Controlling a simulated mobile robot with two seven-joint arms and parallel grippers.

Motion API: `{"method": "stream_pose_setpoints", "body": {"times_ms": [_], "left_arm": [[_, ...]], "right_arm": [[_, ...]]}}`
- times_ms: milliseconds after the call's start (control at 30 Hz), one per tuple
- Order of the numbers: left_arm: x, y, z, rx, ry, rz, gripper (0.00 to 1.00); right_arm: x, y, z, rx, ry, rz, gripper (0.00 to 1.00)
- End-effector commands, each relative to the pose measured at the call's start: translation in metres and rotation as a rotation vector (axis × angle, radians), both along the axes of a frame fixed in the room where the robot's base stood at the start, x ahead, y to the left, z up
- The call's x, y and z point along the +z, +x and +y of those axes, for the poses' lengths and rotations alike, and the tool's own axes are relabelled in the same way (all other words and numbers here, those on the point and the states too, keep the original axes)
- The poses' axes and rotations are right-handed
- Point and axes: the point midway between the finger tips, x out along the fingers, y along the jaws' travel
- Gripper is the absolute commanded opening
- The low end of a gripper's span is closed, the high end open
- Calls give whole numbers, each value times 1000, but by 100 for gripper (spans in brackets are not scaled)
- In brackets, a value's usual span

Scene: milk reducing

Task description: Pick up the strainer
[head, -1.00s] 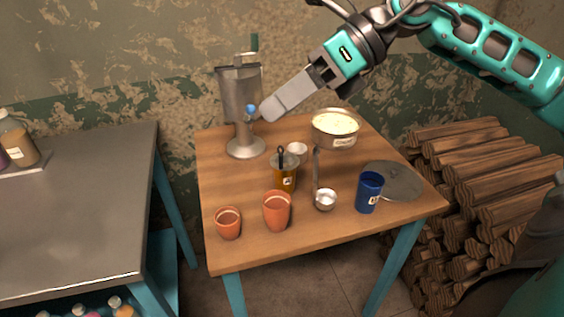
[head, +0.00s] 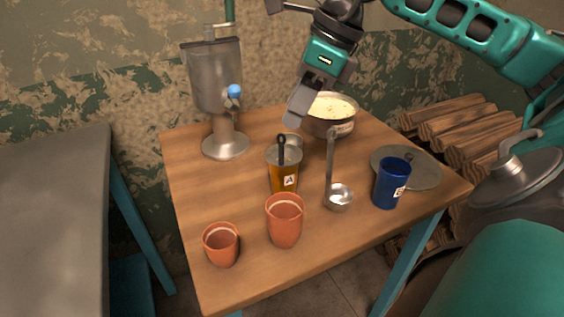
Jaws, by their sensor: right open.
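A grey, round-topped strainer (head: 287,155) with an upright dark handle appears to rest on the mouth of an amber jar (head: 288,181) in the middle of the wooden table. The mesh is too small to make out. My right gripper (head: 298,112) comes in from the upper right, pointing down, above and behind the strainer and apart from it. It is open and nothing shows between its fingers, which overlap from this angle. My left gripper is not in view.
A ladle (head: 339,198), blue cup (head: 390,184), and two clay cups (head: 285,221) (head: 221,245) stand around the jar. A pot of pale liquid (head: 333,121) and a metal machine (head: 215,80) are behind. A grey lid (head: 425,170) lies right. The table's (head: 195,185) left side is clear.

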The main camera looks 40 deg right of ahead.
Motion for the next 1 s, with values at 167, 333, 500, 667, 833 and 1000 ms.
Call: {"method": "stream_pose_setpoints", "body": {"times_ms": [167,333,500,667,833,1000], "left_arm": [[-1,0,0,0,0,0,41],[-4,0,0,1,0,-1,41],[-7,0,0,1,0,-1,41],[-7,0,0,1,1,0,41],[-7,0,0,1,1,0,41],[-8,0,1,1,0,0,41]], "right_arm": [[-19,6,5,-1,1,1,42],[-34,10,7,0,3,4,42],[-59,19,10,1,3,3,42],[-70,23,13,1,1,1,42],[-71,23,13,0,0,0,42],[-71,23,13,0,0,0,31]]}}
